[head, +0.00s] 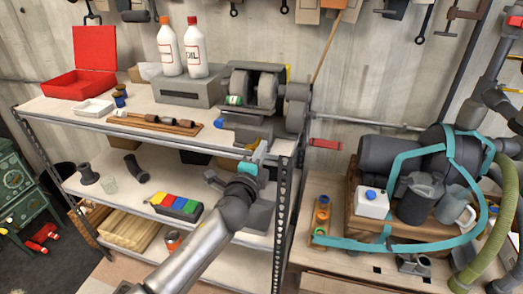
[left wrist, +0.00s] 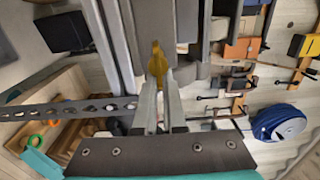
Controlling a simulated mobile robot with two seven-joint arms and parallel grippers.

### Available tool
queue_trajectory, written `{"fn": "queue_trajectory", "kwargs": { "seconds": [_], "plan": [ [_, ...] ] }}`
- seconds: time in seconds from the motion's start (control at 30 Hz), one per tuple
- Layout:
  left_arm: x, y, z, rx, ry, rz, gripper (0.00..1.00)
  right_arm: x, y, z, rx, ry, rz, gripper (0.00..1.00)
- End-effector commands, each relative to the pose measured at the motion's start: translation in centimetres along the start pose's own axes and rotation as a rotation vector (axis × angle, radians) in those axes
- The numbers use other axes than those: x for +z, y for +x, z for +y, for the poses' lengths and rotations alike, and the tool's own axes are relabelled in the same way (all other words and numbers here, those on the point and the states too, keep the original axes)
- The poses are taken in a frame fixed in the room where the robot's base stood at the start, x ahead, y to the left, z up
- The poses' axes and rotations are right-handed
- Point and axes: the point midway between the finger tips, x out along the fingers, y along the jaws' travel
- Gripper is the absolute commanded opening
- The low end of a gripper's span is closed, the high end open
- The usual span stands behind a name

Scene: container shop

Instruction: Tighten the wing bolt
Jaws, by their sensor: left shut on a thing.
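The wing bolt (left wrist: 157,60) is a small yellow piece in the left wrist view, at the edge of a grey machine. My left gripper (left wrist: 158,84) is shut on it, with its two fingers on either side of its lower part. In the head view the left gripper (head: 254,162) is at the front edge of the shelf top, just below the grey bench grinder (head: 266,88). My right gripper is not in view.
The metal shelf (head: 62,114) holds a red open box (head: 88,62), two white bottles (head: 196,48) and a wooden board with tools (head: 155,124). A right-hand bench carries a pump with a teal strap (head: 405,158). The perforated shelf post (head: 283,200) stands close by my left arm.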

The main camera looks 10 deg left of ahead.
Motion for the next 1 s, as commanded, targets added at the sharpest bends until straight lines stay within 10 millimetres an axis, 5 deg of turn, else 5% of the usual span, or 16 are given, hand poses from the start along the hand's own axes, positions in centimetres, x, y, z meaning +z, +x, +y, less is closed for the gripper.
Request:
{"fn": "queue_trajectory", "kwargs": {
  "seconds": [0.33, 0.37, 0.6, 1.0],
  "plan": [
    [0.04, -0.02, 0.12, 0.002, 0.006, -0.001, 0.0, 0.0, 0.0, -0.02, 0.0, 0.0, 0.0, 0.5],
    [0.04, -0.02, 0.12, 0.002, 0.006, -0.001, 0.11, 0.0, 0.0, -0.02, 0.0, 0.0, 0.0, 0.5],
    [0.03, -0.01, 0.08, 0.001, 0.004, -0.001, 0.38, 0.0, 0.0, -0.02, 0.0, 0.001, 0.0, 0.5],
    [0.03, -0.74, 0.08, 0.001, 0.003, 0.0, 0.38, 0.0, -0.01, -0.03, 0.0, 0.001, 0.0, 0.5]
  ]
}}
